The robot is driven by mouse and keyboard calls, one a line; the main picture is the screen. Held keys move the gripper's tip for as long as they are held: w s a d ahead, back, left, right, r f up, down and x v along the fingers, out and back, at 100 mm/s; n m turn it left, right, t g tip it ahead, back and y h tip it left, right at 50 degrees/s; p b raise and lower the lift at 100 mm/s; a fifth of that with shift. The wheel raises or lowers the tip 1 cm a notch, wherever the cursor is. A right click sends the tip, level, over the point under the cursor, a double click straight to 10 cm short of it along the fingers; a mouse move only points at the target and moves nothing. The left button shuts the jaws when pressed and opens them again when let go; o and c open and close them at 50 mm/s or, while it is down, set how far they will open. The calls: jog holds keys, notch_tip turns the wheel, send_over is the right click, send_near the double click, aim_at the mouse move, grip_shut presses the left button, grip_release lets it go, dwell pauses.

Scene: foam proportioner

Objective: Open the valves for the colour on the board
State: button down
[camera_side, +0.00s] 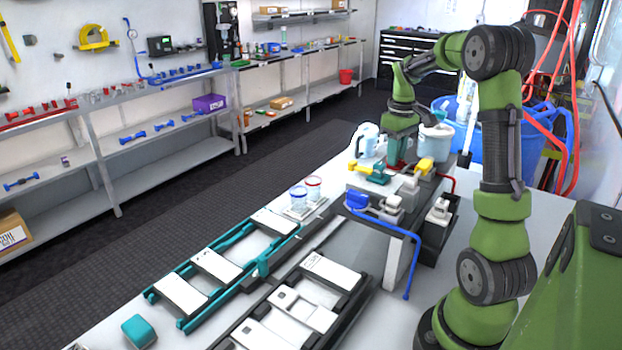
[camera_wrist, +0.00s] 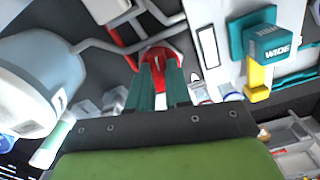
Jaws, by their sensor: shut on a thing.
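My gripper (camera_side: 398,152) points down over the valve assembly at the far end of the bench. In the wrist view its two teal fingers (camera_wrist: 160,72) are shut on a red valve handle (camera_wrist: 160,52). A little of the red handle shows below the gripper in the side view (camera_side: 394,160). A yellow handle (camera_side: 425,167) stands just to the right. A teal block with a yellow part (camera_side: 370,172) sits in front; in the wrist view the teal block (camera_wrist: 274,42) reads "WIDE". A blue handle (camera_side: 356,201) is nearest the camera. I cannot make out a colour board.
A white-blue jug (camera_side: 366,141) and a pale bucket (camera_side: 436,140) stand close to my gripper. A blue pipe (camera_side: 415,262) hangs at the front. Blue-rimmed (camera_side: 298,196) and red-rimmed (camera_side: 313,186) cups stand left.

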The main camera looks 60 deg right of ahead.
jog(key=m, duration=0.4)
jog(key=shift+m, duration=0.3)
jog(key=m, duration=0.3)
jog(key=shift+m, duration=0.3)
jog(key=m, duration=0.7)
jog(key=c, duration=1.1)
grip_release()
jog(key=shift+o, duration=0.2)
notch_tip(320, 180, up, 17)
